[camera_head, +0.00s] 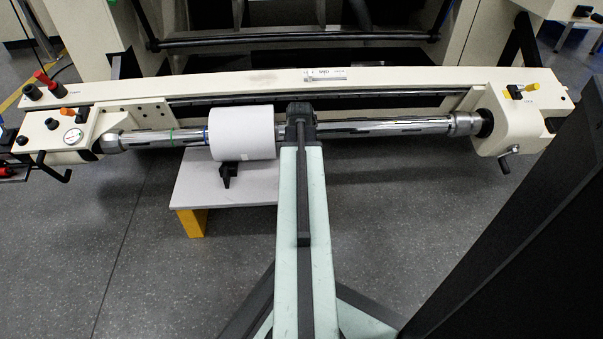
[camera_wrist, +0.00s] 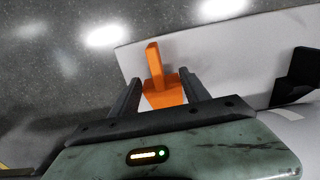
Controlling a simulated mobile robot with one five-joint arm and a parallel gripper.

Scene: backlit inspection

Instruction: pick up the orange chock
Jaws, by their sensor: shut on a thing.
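The orange chock (camera_wrist: 157,62) shows in the wrist view, with an upright narrow part and a wider base. My gripper (camera_wrist: 164,86) is shut on its wider base, one dark finger on each side. Behind the chock is the pale top of a low table (camera_wrist: 215,58), near its edge. I cannot tell whether the chock touches the table or is held above it. In the head view my own arm hides the chock and the gripper fingers.
A white roll (camera_head: 242,134) sits on a long metal shaft (camera_head: 380,127) across the cream machine. Beneath the roll, a black chock-like piece (camera_head: 228,172) rests on the low table (camera_head: 235,192), which has a yellow leg (camera_head: 191,222). Open grey floor lies in front.

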